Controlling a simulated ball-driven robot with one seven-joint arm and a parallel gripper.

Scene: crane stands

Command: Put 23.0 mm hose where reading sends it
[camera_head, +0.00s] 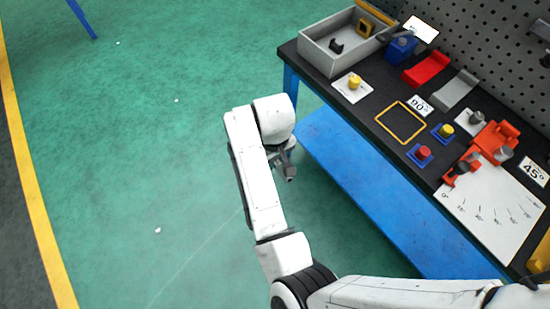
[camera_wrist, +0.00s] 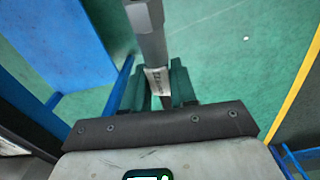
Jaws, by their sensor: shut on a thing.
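My gripper (camera_wrist: 157,88) is shut on a grey hose (camera_wrist: 151,35) with a white label (camera_wrist: 157,80) whose print I cannot read. In the wrist view the hose runs up from between the dark fingers to the top edge. In the head view my gripper (camera_head: 286,168) hangs over the green floor left of the bench, with the small grey hose end at it. A "90°" card (camera_head: 419,106) lies near a yellow square outline (camera_head: 382,119).
The dark bench top (camera_head: 385,90) has a blue shelf (camera_head: 350,175) below. A grey tray (camera_head: 325,60) holds small parts. A blue device with a screen (camera_head: 403,46), red block (camera_head: 427,69), grey block (camera_head: 455,90), several knobs and an orange fixture (camera_head: 497,137) stand there. Floor left is clear.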

